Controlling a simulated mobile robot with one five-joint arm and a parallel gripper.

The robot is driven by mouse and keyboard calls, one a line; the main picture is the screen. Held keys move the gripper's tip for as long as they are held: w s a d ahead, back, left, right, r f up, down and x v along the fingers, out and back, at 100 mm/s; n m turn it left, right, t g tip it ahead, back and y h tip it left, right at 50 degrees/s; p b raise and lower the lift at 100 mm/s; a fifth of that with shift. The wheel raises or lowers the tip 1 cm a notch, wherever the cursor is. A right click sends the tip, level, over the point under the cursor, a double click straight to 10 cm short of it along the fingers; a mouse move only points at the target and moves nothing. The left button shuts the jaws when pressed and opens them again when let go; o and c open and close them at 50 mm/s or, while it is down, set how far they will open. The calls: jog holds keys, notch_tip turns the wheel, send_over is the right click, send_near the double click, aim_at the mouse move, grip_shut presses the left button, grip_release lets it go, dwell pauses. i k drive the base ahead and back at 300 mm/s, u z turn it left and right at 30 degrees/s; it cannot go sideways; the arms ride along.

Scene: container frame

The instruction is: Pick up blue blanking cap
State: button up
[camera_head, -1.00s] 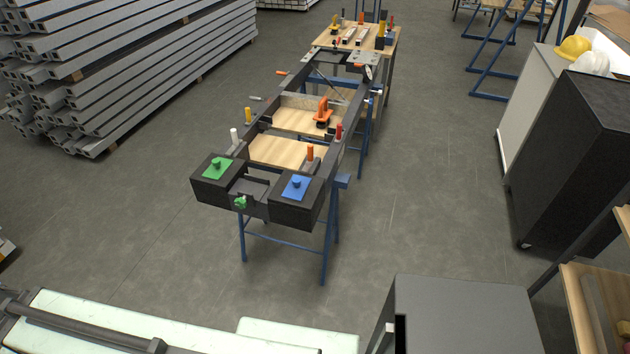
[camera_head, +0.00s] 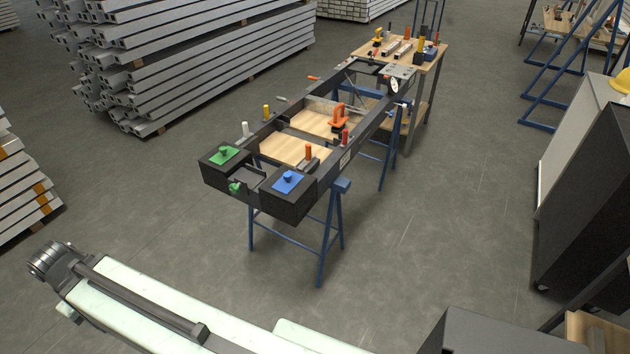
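The blue blanking cap (camera_head: 288,182) is a flat blue plate with a small knob. It lies on top of the right black block at the near end of the long dark frame (camera_head: 345,158). A green cap (camera_head: 223,154) of like shape lies on the left black block. A smaller green piece (camera_head: 235,188) sits low between the blocks. My pale arm crosses the lower left, well nearer to me than the frame. No gripper fingers can be made out.
Blue trestles (camera_head: 335,225) hold up the frame. A wooden table (camera_head: 420,52) with tools stands at its far end. Stacked grey profiles (camera_head: 190,60) fill the back left. A dark cabinet (camera_head: 590,200) stands at right. Grey floor around the frame's near end is clear.

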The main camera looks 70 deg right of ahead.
aim_at(286, 183)
jog(key=u, duration=0.15)
jog(key=i, duration=0.9)
jog(key=z, duration=0.05)
